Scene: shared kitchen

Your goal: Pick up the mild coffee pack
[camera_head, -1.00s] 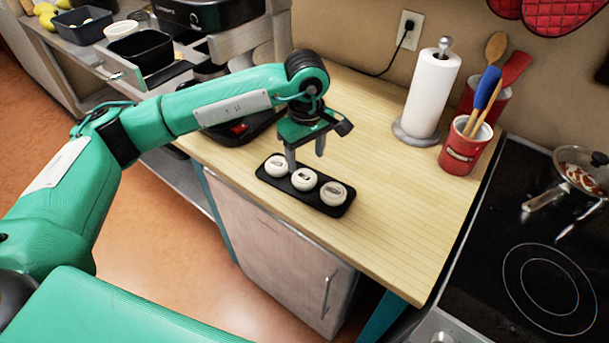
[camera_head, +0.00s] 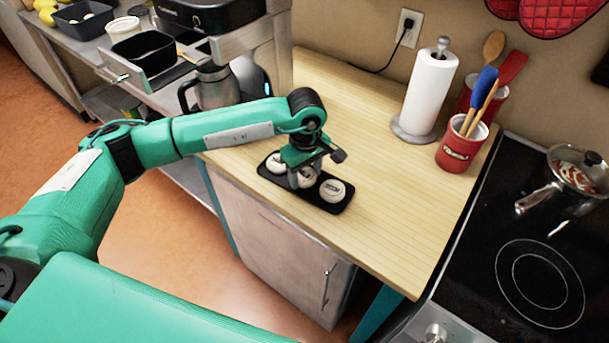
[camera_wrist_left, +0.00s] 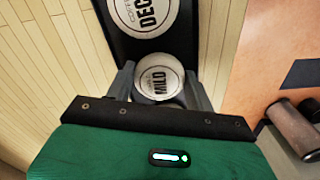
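The mild coffee pack (camera_wrist_left: 158,82) is a round white pack with a "MILD" label. It sits on a black tray (camera_head: 329,207) on the wooden counter, as the middle pack of the row. My left gripper (camera_head: 303,180) points down over it, and one finger stands on each side of it in the left wrist view (camera_wrist_left: 160,88). The fingers are apart by about the pack's width. I cannot tell whether they press on it. A second white pack (camera_head: 333,189), marked "DEC..." in the wrist view (camera_wrist_left: 145,14), lies beside it. My right gripper is not in view.
A third pack (camera_head: 274,163) lies at the tray's left end. A paper towel roll (camera_head: 430,95) and red utensil crocks (camera_head: 459,152) stand behind on the counter. A stove with a pan (camera_head: 576,173) is at the right. The counter right of the tray is clear.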

